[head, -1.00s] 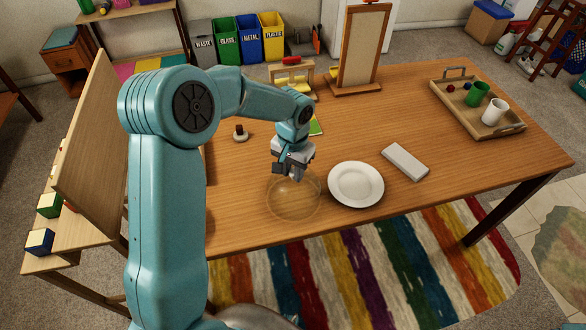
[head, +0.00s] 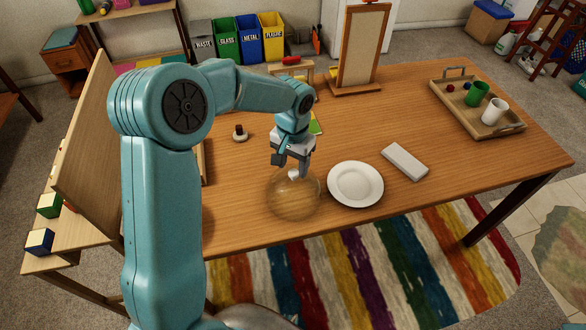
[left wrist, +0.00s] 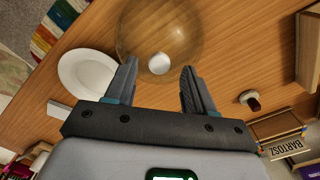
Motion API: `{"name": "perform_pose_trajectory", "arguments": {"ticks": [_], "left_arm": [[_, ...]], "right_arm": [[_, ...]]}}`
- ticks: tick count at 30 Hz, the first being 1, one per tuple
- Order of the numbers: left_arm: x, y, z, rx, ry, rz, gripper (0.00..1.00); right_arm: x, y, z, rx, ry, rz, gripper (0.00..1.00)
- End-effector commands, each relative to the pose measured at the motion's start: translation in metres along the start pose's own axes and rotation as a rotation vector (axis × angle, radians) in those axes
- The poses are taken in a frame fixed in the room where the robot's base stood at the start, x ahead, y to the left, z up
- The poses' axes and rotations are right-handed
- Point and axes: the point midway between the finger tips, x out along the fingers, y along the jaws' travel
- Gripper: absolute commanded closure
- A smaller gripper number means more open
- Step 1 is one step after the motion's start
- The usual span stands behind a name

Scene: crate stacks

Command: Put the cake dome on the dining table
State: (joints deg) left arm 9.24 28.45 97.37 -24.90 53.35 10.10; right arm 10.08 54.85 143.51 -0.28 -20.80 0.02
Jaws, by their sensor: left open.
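The clear cake dome (head: 293,197) stands on the wooden dining table (head: 400,120) near its front edge, left of the white plate. It has a pale round knob on top. In the left wrist view the dome (left wrist: 140,30) lies beyond the fingertips, with its knob (left wrist: 159,63) between the finger lines. My left gripper (head: 291,168) is open and above the dome, close to the knob; it also shows in the left wrist view (left wrist: 158,78) with nothing between its fingers. My right gripper is not in view.
A white plate (head: 355,184) sits close right of the dome, with a grey-white block (head: 405,161) beyond it. A tray (head: 501,129) with cups stands at the right. A small dark-topped item (head: 240,133) and a framed board (head: 360,50) stand farther back.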

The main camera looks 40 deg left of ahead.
Motion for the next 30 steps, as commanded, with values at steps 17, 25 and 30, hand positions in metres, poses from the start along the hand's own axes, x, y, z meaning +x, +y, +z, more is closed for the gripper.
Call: {"name": "perform_pose_trajectory", "arguments": {"ticks": [17,25,30], "left_arm": [[-0.093,0.001,0.0,0.001,0.001,0.001,0.46],[-0.093,0.001,0.0,0.0,0.0,0.001,0.46],[-0.093,0.0,0.0,0.0,0.0,0.001,0.46]], "right_arm": [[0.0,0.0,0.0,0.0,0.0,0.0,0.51],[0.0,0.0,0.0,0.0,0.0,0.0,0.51],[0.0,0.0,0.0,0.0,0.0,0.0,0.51]]}}
